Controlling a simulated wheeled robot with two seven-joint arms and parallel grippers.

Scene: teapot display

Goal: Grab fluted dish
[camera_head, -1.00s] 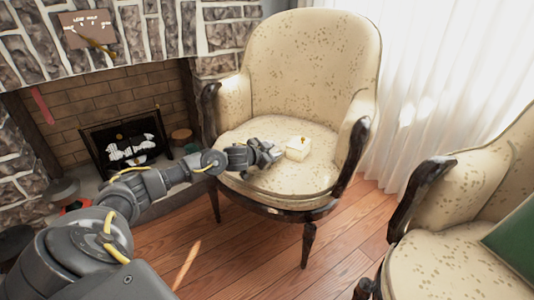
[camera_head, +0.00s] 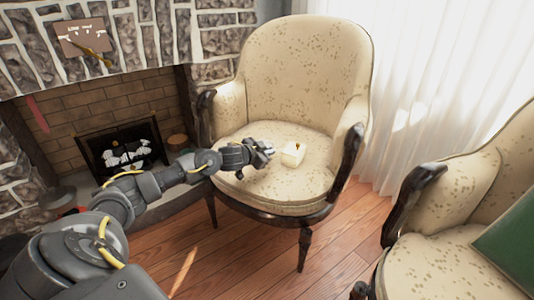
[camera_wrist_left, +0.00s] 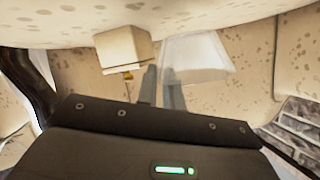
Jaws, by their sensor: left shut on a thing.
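A pale, translucent dish with flared sides, which I take for the fluted dish (camera_wrist_left: 198,52), shows on the seat in the left wrist view, right at my fingertips. My left gripper (camera_wrist_left: 160,72) has its two fingers close together, shut on the dish's near left edge. In the head view my left gripper (camera_head: 270,148) is over the cream armchair's seat, and I cannot make the dish out there. My right gripper is not in view.
A cream block (camera_head: 293,154) with a small gold piece sits on the seat just right of my left gripper; the block (camera_wrist_left: 122,47) is also close in the wrist view. The armchair's back (camera_head: 300,70) and dark armrests enclose the seat. A second armchair (camera_head: 440,265) stands at right.

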